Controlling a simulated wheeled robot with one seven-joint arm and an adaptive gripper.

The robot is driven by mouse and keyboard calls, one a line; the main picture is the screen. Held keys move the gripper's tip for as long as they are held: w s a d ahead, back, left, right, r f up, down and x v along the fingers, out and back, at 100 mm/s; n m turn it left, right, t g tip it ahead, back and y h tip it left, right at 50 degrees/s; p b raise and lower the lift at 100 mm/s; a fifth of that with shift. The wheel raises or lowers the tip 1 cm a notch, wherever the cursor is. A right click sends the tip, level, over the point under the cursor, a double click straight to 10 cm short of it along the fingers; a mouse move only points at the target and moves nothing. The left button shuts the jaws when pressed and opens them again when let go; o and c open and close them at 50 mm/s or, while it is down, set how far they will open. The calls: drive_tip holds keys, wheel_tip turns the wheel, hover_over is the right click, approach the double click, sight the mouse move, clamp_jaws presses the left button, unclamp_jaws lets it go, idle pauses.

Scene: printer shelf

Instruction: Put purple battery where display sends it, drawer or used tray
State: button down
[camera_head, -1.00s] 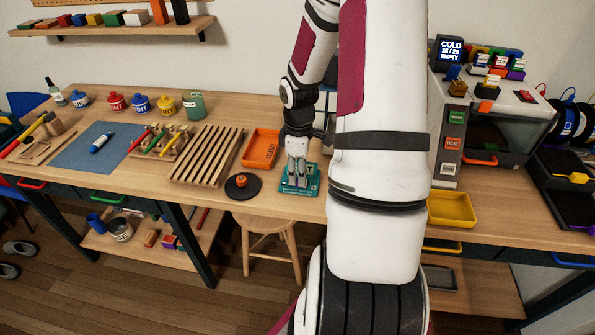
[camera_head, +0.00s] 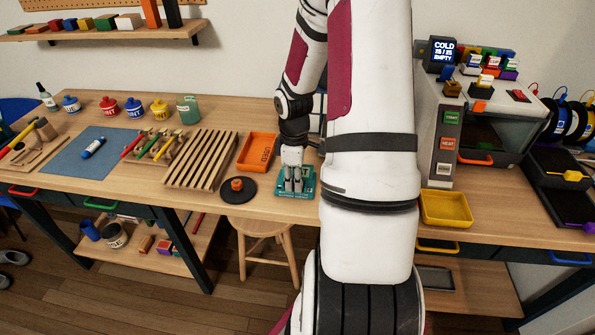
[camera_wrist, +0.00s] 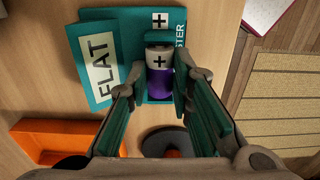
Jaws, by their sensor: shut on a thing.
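The purple battery (camera_wrist: 160,82) has a purple lower part and a white upper part with a plus sign. It lies in the slot of the teal tester (camera_head: 307,194), whose panel (camera_wrist: 100,68) reads FLAT in the wrist view. My gripper (camera_wrist: 161,88) is shut on the battery, with a finger on each side. In the head view my gripper (camera_head: 293,190) is low over the tester and hides the battery. The orange tray (camera_head: 257,153), with lettering on it, lies just behind and left of the tester. It also shows in the wrist view (camera_wrist: 40,145).
A black round stand (camera_head: 238,192) with an orange knob sits left of the tester. A slatted wooden rack (camera_head: 202,160) is farther left.

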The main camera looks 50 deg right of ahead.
drive_tip(key=shift+r+p, duration=2.65)
drive_tip(key=shift+r, duration=0.8)
